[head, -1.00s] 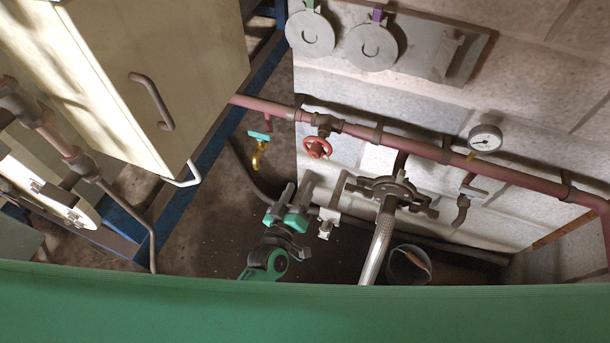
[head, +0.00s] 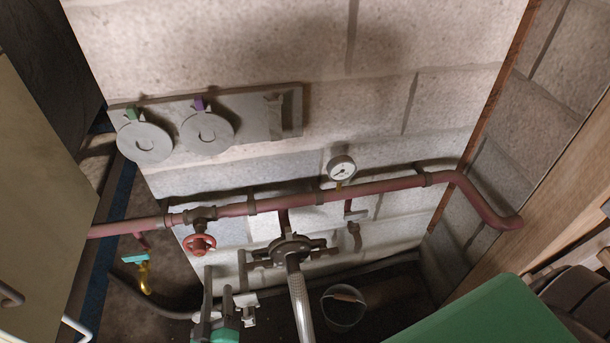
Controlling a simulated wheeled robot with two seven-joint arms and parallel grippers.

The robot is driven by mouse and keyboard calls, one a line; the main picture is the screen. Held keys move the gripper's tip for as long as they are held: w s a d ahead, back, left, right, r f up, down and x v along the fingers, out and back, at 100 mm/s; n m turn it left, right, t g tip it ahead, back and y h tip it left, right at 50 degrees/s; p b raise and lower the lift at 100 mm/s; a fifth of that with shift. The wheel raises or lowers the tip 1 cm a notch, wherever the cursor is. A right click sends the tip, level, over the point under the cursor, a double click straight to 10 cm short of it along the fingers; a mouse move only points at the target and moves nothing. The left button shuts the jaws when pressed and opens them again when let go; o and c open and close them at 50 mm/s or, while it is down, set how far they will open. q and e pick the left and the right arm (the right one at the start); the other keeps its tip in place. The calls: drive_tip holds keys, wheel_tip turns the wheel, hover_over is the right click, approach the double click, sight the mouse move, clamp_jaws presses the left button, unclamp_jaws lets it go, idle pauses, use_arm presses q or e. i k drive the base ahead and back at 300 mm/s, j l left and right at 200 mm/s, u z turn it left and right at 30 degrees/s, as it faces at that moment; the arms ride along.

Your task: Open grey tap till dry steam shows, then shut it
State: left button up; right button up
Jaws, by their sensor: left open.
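The grey tap (head: 355,228) hangs from a short drop under the red pipe (head: 380,189), right of the hose fitting. Its pale lever lies crosswise to the pipe drop and its grey spout points down. I see no steam at the spout. My left gripper (head: 218,281) is at the bottom of the head view, left of and below the tap, well apart from it. Its two grey fingers are apart with nothing seen between them. My right gripper is not in view.
A pressure gauge (head: 341,169) sits above the pipe. A red handwheel (head: 199,244), a teal-handled yellow tap (head: 143,271) and a braided hose (head: 300,304) are to the left. A bucket (head: 343,309) stands on the floor below. A cream cabinet (head: 35,200) fills the left edge.

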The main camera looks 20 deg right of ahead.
sight(355, 216)
drive_tip(key=z, duration=1.2)
drive_tip(key=i+l+z, duration=0.1)
drive_tip(key=z, duration=0.35)
drive_tip(key=i+z, duration=0.2)
drive_tip(key=z, duration=0.2)
